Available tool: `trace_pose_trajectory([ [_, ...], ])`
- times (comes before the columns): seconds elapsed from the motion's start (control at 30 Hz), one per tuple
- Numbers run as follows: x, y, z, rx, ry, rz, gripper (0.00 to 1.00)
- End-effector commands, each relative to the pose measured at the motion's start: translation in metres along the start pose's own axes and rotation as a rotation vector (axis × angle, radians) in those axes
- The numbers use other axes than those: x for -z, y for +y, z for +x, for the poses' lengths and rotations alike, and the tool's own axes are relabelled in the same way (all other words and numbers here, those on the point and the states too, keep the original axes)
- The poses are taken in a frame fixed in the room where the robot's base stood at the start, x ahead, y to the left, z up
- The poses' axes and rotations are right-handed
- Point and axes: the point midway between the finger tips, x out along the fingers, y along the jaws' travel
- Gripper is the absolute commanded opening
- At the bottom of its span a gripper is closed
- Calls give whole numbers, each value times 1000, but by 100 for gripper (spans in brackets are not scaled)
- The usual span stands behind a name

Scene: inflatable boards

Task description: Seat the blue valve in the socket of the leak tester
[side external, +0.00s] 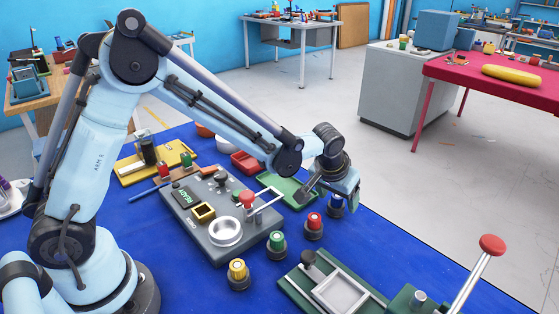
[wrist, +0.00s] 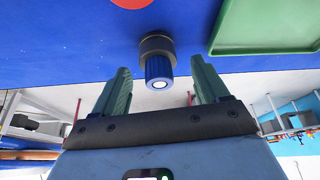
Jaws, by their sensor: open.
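The blue valve (side external: 337,207) stands on the blue table with its dark base down, at the right end of a row of valves. In the wrist view the blue valve (wrist: 159,68) shows its ribbed body, pale top and dark collar. My gripper (wrist: 160,66) is open, with one green finger on each side of the valve's line and visible gaps to both. In the side view my gripper (side external: 332,193) is just above the valve and partly covers it. The grey leak tester (side external: 207,237) stands to the left, with a round silver ring (side external: 225,233) on top.
Red (side external: 314,224), green (side external: 277,243) and yellow (side external: 238,272) valves stand in front of the tester. Its red-knobbed lever (side external: 247,198) sticks up. A green tray (side external: 275,182) lies behind. A green fixture (side external: 337,293) with a long red-tipped lever (side external: 490,245) stands at front right.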

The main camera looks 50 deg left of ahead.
Motion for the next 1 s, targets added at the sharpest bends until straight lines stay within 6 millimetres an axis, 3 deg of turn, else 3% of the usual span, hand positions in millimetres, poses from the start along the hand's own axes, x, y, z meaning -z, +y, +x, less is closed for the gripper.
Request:
trace_pose_trajectory([
  [0.07,0,0,0,0,0,0,69],
  [0.43,0,0,0,0,0,0,13],
  [0.77,1,0,-3,0,0,0,12],
  [1.0,10,0,-24,0,0,0,12],
])
